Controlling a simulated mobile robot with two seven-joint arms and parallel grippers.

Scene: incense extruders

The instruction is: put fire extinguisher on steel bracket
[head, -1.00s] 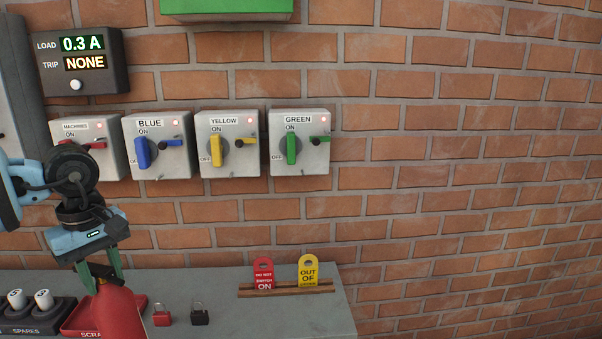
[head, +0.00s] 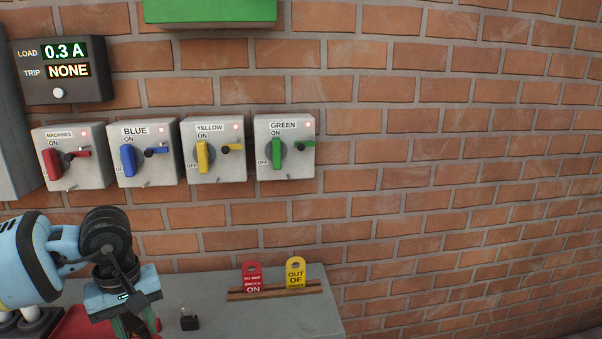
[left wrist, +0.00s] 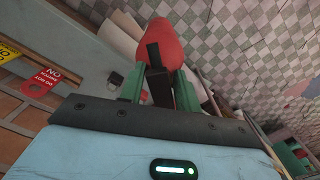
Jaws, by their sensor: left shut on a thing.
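My left gripper (left wrist: 160,85) is shut on the black top of the red fire extinguisher (left wrist: 168,42) in the left wrist view, with a green finger on each side. The extinguisher's body extends beyond the fingers. In the head view my left gripper (head: 132,326) is at the bottom left, over the bench, with its fingertips cut off by the lower edge. There the extinguisher is mostly or wholly out of frame. I cannot make out a steel bracket in either view. My right gripper is in neither view.
A grey bench (head: 225,325) runs along the brick wall. On it are a black padlock (head: 189,320), a red tag (head: 252,277) and a yellow tag (head: 296,274) in a wooden rack (head: 240,295). Switch boxes (head: 285,147) hang above. The wall to the right is bare.

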